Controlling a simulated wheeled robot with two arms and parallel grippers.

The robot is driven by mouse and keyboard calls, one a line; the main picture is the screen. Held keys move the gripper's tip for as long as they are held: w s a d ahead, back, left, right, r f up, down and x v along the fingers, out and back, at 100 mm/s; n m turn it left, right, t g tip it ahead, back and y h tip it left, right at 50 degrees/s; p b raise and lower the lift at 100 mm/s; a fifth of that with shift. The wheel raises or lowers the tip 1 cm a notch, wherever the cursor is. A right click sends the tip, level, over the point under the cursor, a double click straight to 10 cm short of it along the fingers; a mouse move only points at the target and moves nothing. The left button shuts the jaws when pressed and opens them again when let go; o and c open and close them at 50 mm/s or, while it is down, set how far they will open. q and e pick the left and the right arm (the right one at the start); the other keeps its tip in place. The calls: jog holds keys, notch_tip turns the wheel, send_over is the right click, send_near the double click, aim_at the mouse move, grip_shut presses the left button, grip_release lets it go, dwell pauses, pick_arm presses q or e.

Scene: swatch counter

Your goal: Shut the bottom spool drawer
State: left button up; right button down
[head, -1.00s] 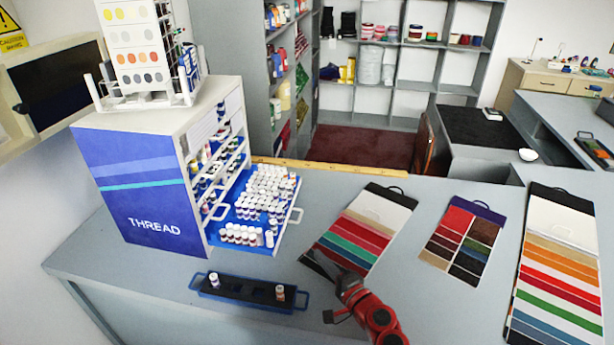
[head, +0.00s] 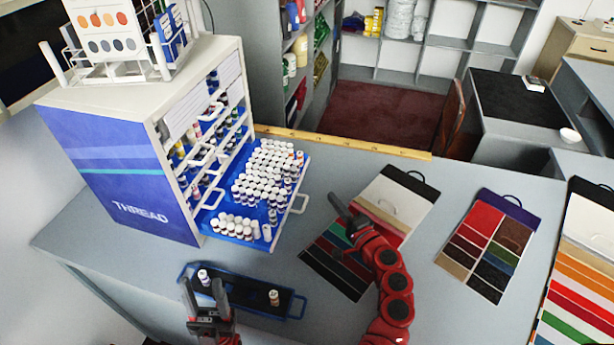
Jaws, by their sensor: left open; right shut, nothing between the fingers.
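The bottom spool drawer (head: 226,246) is pulled out to the right from the blue and white thread cabinet (head: 112,175). It is blue inside and holds many white-topped spools, with a white handle (head: 299,204) on its outer end. My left gripper (head: 203,292) is open and empty, in front of the drawer at the near edge of the black and blue tray.
The tray (head: 244,292) with two spools lies in front of the drawer. Swatch cards (head: 327,269), (head: 489,245) lie to the right. A wooden ruler (head: 345,142) runs along the counter's back edge. Bare counter lies between drawer and tray.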

jog(key=p, duration=0.2)
send_near(299, 171)
jog(key=w, duration=0.2)
jog(key=w+d, duration=0.1)
jog(key=w, duration=0.1)
jog(key=shift+d, duration=0.1)
jog(key=a, duration=0.1)
jog(key=w+a, duration=0.1)
jog(key=a, duration=0.1)
jog(key=shift+w+f, duration=0.1)
jog(key=shift+w, duration=0.05)
jog(key=shift+a, duration=0.4)
